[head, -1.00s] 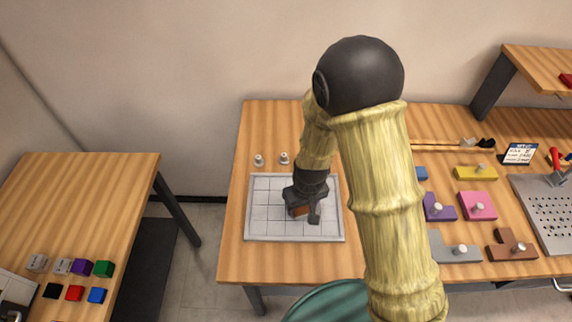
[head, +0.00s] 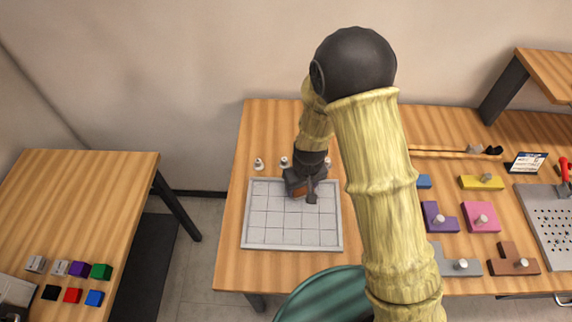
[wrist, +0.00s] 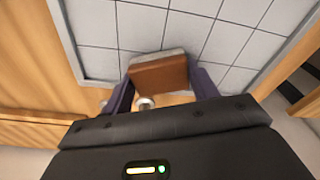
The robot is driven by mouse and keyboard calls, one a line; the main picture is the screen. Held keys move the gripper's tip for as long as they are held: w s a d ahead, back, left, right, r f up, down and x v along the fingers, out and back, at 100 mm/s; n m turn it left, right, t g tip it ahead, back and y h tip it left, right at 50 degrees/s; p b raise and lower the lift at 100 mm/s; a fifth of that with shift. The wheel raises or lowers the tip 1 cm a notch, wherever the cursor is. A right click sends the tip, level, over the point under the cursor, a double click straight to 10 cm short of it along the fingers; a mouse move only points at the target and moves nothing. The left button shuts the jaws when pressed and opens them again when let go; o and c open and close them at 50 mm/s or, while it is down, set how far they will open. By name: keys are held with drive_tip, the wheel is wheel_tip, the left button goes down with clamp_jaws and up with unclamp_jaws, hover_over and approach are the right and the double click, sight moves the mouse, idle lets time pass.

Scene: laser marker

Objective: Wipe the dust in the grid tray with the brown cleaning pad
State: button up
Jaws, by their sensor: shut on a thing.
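The grid tray (head: 262,243) is a pale square tray with a grey rim and dark grid lines, lying on the wooden table. My gripper (head: 304,190) is over the tray's far edge, right of its middle. It is shut on the brown cleaning pad (head: 300,192), which also shows between the two fingers in the wrist view (wrist: 158,78). The pad has a brown block and a pale grey edge facing the tray. I cannot tell whether it touches the tray surface. No dust is clearly visible on the cells in view.
Small white knobs (head: 258,164) stand just behind the tray. Coloured blocks with knobs, such as the pink one (head: 481,217), lie to the right, with a perforated metal plate (head: 548,225) beyond. A side table (head: 75,190) holds several small cubes. My arm covers the table's middle.

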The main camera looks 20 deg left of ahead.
drive_tip(key=r, duration=0.1)
drive_tip(key=r+p, duration=0.1)
drive_tip(key=r, duration=0.2)
drive_tip(key=shift+s+p, duration=0.3)
drive_tip(key=shift+p, duration=0.1)
wheel_tip(320, 180, up, 3)
drive_tip(key=shift+p, duration=1.2)
drive_tip(key=shift+w+r+p, duration=0.2)
drive_tip(key=shift+r+p, duration=0.1)
drive_tip(key=shift+r, duration=0.15)
drive_tip(key=shift+s, duration=0.2)
drive_tip(key=shift+w+d+f, duration=0.1)
drive_tip(key=shift+w+d, duration=0.05)
